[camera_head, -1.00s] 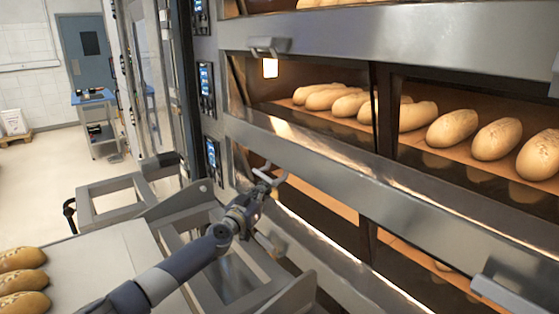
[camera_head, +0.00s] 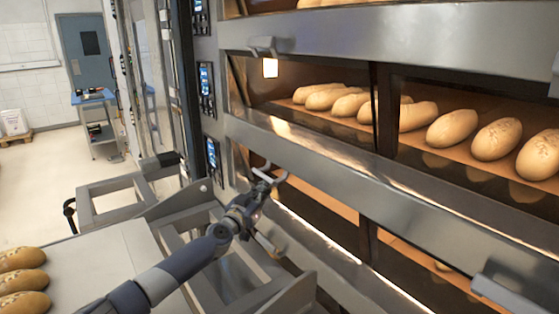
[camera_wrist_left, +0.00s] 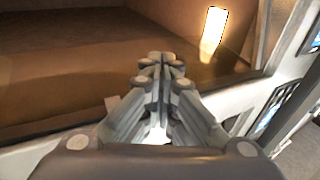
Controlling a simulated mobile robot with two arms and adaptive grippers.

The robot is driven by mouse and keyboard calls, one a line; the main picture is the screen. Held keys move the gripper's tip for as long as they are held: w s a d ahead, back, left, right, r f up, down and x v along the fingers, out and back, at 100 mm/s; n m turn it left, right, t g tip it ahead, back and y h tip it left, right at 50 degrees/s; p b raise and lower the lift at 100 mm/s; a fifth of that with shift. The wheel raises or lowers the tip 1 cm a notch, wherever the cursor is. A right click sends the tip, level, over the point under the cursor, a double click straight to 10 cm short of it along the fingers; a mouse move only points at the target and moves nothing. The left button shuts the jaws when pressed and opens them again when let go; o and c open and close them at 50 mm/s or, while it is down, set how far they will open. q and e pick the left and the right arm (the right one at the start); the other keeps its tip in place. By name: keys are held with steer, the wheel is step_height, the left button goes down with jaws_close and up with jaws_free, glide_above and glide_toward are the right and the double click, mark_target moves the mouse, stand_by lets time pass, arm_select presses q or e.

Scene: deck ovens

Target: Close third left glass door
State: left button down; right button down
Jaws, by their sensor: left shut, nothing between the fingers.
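The oven's third left opening (camera_head: 312,208) lies below the deck of loaves, partly hidden by my left arm. I cannot tell its glass door's position clearly. My left gripper (camera_head: 270,177) is at the upper left of this opening, its fingers in front of the oven front. It is shut and empty. In the left wrist view my fingertips (camera_wrist_left: 162,60) meet in front of a brown oven chamber (camera_wrist_left: 70,50) with a lit lamp (camera_wrist_left: 214,30) at upper right. I cannot tell whether they touch anything. My right gripper is out of view.
Baked loaves (camera_head: 453,128) lie on the deck above, behind glass. A metal handle (camera_head: 268,46) juts from the upper front. A loader frame (camera_head: 112,203) and a board (camera_head: 95,262) with loaves stand at left. Open floor (camera_head: 35,185) lies beyond.

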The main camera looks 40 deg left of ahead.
mark_target(264, 178)
arm_select(q)
steer(key=shift+r, duration=0.3)
steer(key=r+p, duration=0.2)
steer(key=shift+s+a+r+p, duration=0.1)
steer(key=shift+a+r+p, duration=0.15)
steer(key=shift+r+p, duration=0.1)
steer(key=shift+d+r+p, duration=0.25)
steer(key=shift+r+p, duration=0.1)
steer(key=shift+p, duration=0.15)
steer(key=shift+d+f, duration=0.15)
steer(key=shift+f, duration=0.05)
steer(key=s+f+p, duration=0.1)
steer(key=s+f, duration=0.1)
steer(key=s, duration=0.5)
steer(key=shift+d+f, duration=0.15)
steer(key=shift+d, duration=0.3)
steer(key=shift+d+f, duration=0.1)
